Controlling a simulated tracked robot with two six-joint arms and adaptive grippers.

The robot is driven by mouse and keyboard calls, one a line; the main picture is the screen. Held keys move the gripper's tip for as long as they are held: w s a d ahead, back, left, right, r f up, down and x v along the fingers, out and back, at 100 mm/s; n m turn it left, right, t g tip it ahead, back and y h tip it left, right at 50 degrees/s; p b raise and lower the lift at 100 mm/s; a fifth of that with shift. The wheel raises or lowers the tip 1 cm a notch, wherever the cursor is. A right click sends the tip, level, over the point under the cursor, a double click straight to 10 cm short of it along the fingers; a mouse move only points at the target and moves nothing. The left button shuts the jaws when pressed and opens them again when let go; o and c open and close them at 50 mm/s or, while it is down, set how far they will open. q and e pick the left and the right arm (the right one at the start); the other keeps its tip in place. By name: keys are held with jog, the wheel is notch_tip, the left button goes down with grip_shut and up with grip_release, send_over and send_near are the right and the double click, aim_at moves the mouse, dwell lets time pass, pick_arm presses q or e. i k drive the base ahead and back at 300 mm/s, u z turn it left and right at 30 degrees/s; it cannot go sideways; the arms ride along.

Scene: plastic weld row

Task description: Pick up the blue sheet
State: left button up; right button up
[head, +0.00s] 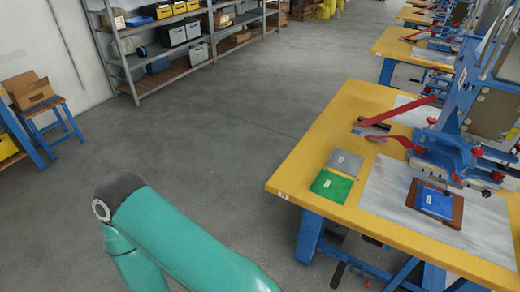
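The blue sheet (436,202) lies on a brown board (453,211) on the nearest yellow table (306,165), under the blue welding press (452,150). A small pale label sits on the sheet. One teal arm of mine crosses the bottom left of the head view, far from the sheet. Neither gripper shows in the head view.
A green sheet (331,186) and a grey sheet (344,162) lie near the table's left edge. Red levers (404,110) stick out left of the press. Shelves (170,60) stand along the back wall. The floor (215,135) left of the table is clear.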

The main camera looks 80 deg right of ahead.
aim_at(432, 202)
jog(key=u, duration=0.3)
jog(key=i, duration=0.2)
jog(key=z, duration=3.2)
jog(key=i, duration=0.3)
jog(key=z, duration=1.75)
jog(key=k, duration=0.65)
jog(key=z, duration=0.45)
jog(key=i, duration=1.7)
jog(key=u, duration=0.45)
